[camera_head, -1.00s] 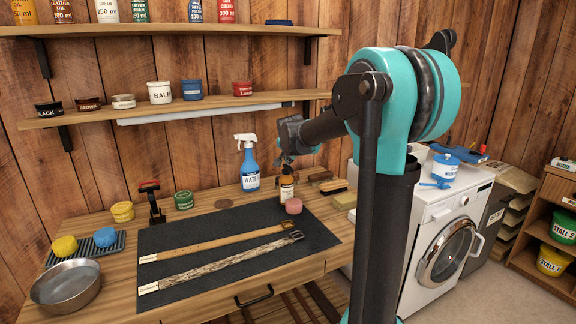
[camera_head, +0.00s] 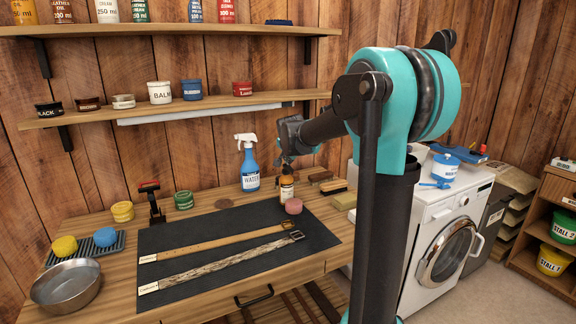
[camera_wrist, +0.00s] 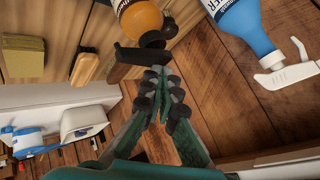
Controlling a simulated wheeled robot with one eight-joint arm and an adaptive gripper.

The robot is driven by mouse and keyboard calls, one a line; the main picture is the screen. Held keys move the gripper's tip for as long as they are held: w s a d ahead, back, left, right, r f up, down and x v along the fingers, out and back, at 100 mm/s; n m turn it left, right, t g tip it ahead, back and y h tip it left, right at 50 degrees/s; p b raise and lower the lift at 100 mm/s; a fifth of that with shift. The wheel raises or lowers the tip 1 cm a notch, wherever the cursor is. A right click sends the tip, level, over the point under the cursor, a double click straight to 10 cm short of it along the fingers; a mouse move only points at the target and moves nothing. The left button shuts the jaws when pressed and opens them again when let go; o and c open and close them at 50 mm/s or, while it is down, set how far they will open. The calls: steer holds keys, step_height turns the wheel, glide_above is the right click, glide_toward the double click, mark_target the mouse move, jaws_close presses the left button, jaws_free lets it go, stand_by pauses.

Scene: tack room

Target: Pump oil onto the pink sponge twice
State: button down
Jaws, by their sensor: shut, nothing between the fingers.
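The pink sponge (camera_head: 293,206) is a round pad lying on the dark mat, just in front of the amber oil bottle (camera_head: 286,190). The bottle stands upright with a pale label, and in the wrist view it shows as an orange-brown body (camera_wrist: 140,20) with a black pump top (camera_wrist: 139,54). My gripper (camera_head: 287,160) is above the bottle, close to its top. In the wrist view my gripper (camera_wrist: 163,78) has its fingers together and empty, beside the pump top. I cannot tell whether they touch it. The sponge is not visible in the wrist view.
A blue spray bottle (camera_head: 249,166) stands left of the oil bottle. Brushes (camera_head: 333,187) lie to its right. Two straps lie on the dark mat (camera_head: 215,223). The lower shelf (camera_head: 215,104) with jars runs behind my arm.

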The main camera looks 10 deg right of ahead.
mark_target(289, 166)
steer(key=shift+f, duration=0.45)
steer(key=shift+s, duration=0.1)
stand_by(0.4)
steer(key=shift+r, duration=3.4)
